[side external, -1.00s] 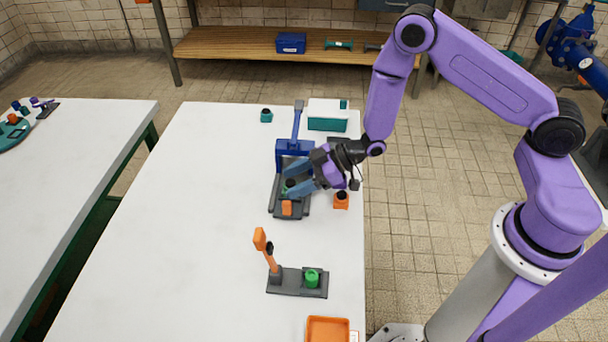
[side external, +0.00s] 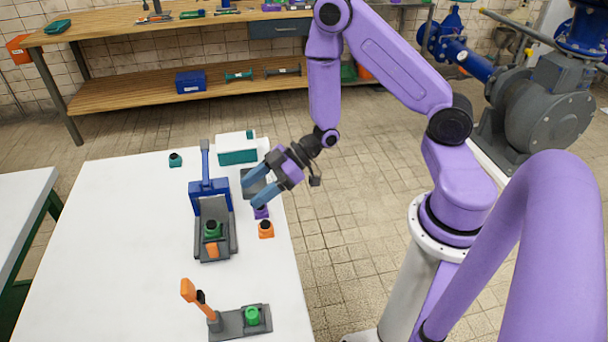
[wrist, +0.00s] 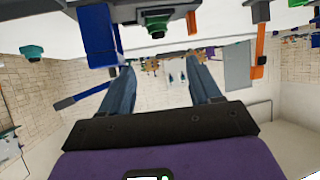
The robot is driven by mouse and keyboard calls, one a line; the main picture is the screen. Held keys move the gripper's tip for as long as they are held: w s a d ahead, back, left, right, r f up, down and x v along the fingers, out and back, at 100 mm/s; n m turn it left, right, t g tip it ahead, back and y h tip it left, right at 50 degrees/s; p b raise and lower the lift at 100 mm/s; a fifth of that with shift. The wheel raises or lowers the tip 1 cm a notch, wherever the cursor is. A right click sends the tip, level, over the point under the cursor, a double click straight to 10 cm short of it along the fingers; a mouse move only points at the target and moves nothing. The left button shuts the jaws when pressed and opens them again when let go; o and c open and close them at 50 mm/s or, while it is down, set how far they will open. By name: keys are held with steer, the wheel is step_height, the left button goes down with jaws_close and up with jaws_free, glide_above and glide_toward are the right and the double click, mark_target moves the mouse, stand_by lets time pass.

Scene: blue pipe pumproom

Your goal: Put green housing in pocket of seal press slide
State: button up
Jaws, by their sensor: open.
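The green housing (side external: 212,230), with a dark top, stands upright in the pocket area of the grey slide (side external: 229,243) of the blue seal press (side external: 208,193). How deep it sits cannot be told. In the wrist view the green housing (wrist: 154,22) shows at the top, beside the blue press (wrist: 98,38). My gripper (side external: 251,194) is open and empty, apart from the housing and to the right of the press, by the table's right edge. Its two blue-grey fingers (wrist: 162,68) have nothing between them in the wrist view.
A purple housing (side external: 261,212) is just below my fingertips, with an orange housing (side external: 266,230) in front. A teal-and-white box (side external: 237,150) and a teal housing (side external: 175,160) stand behind. A fixture with an orange lever (side external: 190,291) holds a green part (side external: 252,315). The table's left is clear.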

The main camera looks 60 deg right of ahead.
steer(key=s+a+r+g+h, duration=0.2)
steer(key=s+a+r+h, duration=0.1)
steer(key=s+r+h, duration=0.4)
steer(key=s+d+r+g+h, duration=0.1)
steer(key=s+d+r+g, duration=0.1)
steer(key=s, duration=0.6)
steer(key=s+d+r+n+g+h, duration=0.1)
steer(key=s+d+r, duration=0.3)
steer(key=s, duration=0.5)
steer(key=shift+r+g+h, duration=0.5)
steer(key=shift+r+g, duration=0.1)
steer(key=shift+r, duration=0.35)
